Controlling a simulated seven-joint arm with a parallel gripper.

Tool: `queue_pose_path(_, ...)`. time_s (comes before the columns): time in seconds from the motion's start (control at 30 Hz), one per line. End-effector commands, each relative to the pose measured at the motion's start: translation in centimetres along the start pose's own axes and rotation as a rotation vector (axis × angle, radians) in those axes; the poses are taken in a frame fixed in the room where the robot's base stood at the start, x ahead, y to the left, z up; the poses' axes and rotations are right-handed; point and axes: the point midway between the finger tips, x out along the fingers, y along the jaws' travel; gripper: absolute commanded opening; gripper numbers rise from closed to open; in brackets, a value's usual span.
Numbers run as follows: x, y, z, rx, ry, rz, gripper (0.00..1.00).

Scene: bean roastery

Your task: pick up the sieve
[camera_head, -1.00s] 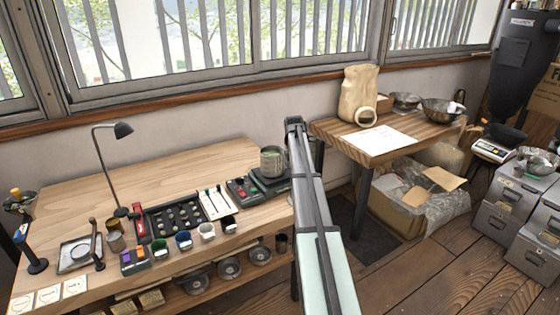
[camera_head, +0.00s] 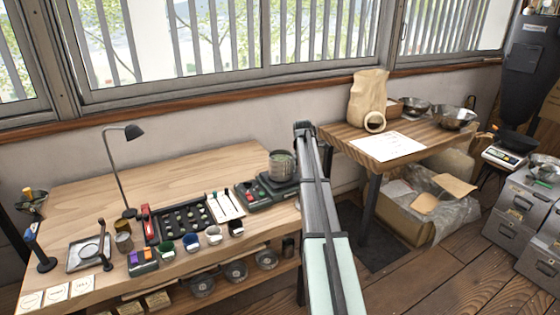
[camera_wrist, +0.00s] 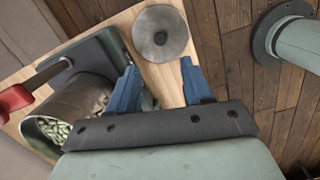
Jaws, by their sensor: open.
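My gripper (camera_wrist: 159,68) is open in the wrist view, its two blue fingers apart with nothing between them. A round grey disc-like piece with a dark centre (camera_wrist: 160,33) lies on pale wood just beyond the fingertips; I cannot tell for sure whether it is the sieve. A metal cylinder (camera_wrist: 85,98) with green beans at its mouth is left of the left finger. In the head view my arm hides my gripper. Similar round grey pieces (camera_head: 236,272) sit on the shelf under the workbench (camera_head: 95,185).
A dark device with a red-handled rod (camera_wrist: 15,98) is at the wrist view's left. In the head view, a glassy cylinder (camera_head: 281,165) stands at the bench's right end, beside cups and a bean tray (camera_head: 183,222). A side table (camera_head: 345,134) holds a bag and metal bowls (camera_head: 453,117).

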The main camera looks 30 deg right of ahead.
Motion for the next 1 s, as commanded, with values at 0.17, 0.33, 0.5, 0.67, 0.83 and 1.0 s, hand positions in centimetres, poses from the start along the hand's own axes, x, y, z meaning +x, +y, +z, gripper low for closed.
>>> queue_pose_path(0.17, 0.0, 0.0, 0.0, 0.000, 0.000, 0.000, 0.50)
queue_pose_path(0.33, 0.0, 0.0, 0.0, 0.000, 0.000, 0.000, 0.46)
queue_pose_path(0.5, 0.0, 0.0, 0.0, 0.000, 0.000, 0.000, 0.38)
queue_pose_path(0.67, 0.0, 0.1, -0.2, -0.002, 0.000, 0.000, 0.38)
queue_pose_path(0.83, -3.0, 1.4, -0.7, -0.013, -0.008, 0.032, 0.38)
queue_pose_path(1.0, -10.0, 6.8, -0.5, -0.025, -0.010, 0.097, 0.38)
